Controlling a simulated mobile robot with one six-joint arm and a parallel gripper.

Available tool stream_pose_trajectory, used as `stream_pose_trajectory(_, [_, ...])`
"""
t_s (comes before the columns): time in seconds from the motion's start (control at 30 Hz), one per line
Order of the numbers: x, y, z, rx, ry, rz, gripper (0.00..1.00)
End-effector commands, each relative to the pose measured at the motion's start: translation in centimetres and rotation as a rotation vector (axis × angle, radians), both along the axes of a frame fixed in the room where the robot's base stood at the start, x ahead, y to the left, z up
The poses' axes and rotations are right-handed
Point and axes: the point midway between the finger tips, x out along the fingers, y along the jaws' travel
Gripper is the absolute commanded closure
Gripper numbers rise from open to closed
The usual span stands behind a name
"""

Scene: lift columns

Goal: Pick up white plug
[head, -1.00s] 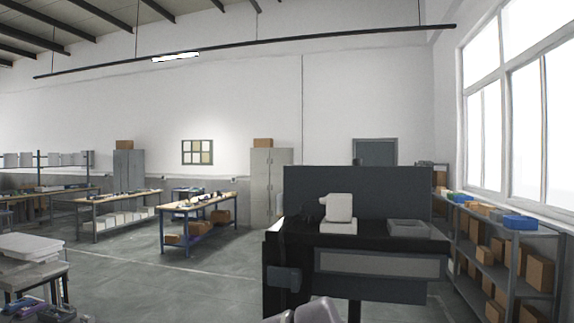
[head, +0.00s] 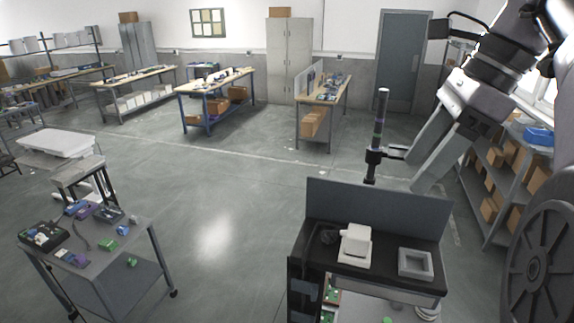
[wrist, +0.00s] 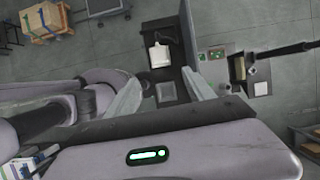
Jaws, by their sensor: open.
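A white block-shaped piece on a white base (head: 355,243), probably the white plug, sits upright on a black bench top (head: 385,272) in the head view. It also shows in the wrist view (wrist: 159,56), beyond the fingertips and near the middle. My gripper (head: 414,172) is at the right of the head view, above and behind the bench. Its two grey fingers are spread apart with nothing between them; they also show in the wrist view (wrist: 160,77). The gripper is well clear of the white piece.
A grey open tray (head: 415,263) lies right of the white piece. A dark coiled item (head: 328,236) lies at its left. A dark panel (head: 372,215) stands along the bench's back edge, with a black post (head: 378,130) behind it. Open floor (head: 220,220) lies to the left.

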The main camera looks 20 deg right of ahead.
Motion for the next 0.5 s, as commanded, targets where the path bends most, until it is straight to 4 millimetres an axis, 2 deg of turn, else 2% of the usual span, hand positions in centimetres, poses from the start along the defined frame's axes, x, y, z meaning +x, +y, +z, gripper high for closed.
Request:
stream_pose_trajectory(0.07, [0.1, -0.1, -0.7, 0.012, 0.002, -0.035, 0.38])
stream_pose_trajectory(0.2, [0.9, 1.3, -5.2, 0.014, 0.003, -0.033, 0.38])
stream_pose_trajectory(0.3, [1.6, 2.3, -7.8, 0.013, 0.003, -0.031, 0.38])
stream_pose_trajectory(0.4, [2.1, 3.0, -9.8, 0.012, 0.002, -0.031, 0.38])
stream_pose_trajectory(0.5, [2.5, 3.5, -10.9, 0.012, 0.002, -0.031, 0.38])
